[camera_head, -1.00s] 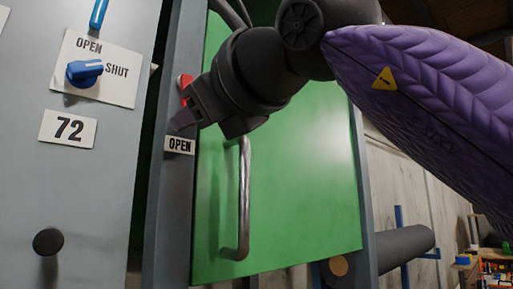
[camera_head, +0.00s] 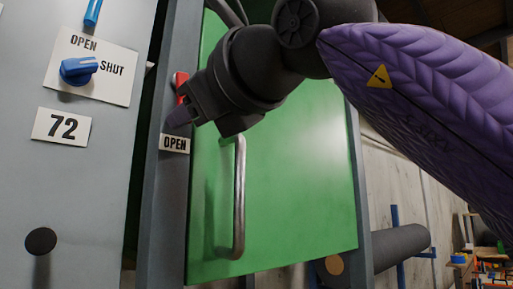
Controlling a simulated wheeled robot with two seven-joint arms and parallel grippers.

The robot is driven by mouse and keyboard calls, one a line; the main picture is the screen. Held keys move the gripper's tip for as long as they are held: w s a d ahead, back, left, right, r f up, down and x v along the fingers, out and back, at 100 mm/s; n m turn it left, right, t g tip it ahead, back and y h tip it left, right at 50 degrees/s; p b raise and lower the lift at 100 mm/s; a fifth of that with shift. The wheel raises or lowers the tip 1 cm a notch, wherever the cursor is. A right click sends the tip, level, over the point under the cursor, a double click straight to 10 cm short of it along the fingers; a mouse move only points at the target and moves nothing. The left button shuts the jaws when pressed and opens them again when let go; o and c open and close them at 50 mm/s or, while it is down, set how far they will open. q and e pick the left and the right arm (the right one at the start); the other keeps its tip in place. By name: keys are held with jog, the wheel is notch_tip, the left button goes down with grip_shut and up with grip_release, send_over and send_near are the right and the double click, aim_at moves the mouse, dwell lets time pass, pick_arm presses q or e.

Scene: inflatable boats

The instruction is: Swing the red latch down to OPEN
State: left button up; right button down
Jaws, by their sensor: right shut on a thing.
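The red latch (camera_head: 181,80) is on the grey door frame, just above the white OPEN label (camera_head: 174,144). Only its upper part shows; my right gripper hides the rest. My right gripper (camera_head: 183,114) comes in from the right and is shut on the latch, its fingertips a little above the label. The green door (camera_head: 300,170) with its upright metal handle (camera_head: 239,200) stands right of the frame, below the gripper. My left gripper is not in view.
A grey panel at the left carries a blue knob (camera_head: 79,71) on an OPEN/SHUT plate, a 72 label (camera_head: 62,127) and a black round knob (camera_head: 41,241). A dark roll (camera_head: 390,250) lies right of the door. My purple right arm fills the upper right.

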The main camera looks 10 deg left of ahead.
jog(key=shift+s+r, duration=0.2)
jog(key=shift+r, duration=0.05)
jog(key=c, duration=0.7)
grip_release()
jog(key=shift+a, duration=0.1)
jog(key=shift+o, duration=1.3)
jog(key=shift+s+a, duration=0.25)
jog(key=shift+s, duration=0.15)
jog(key=shift+w+d+f, duration=0.1)
jog(key=shift+w, duration=0.1)
jog(key=shift+s+d+f+b, duration=0.15)
jog(key=shift+s+d+b, duration=0.1)
jog(key=shift+b, duration=0.1)
jog(key=b+v, duration=0.3)
jog(key=v, duration=0.6)
jog(key=shift+d, duration=0.1)
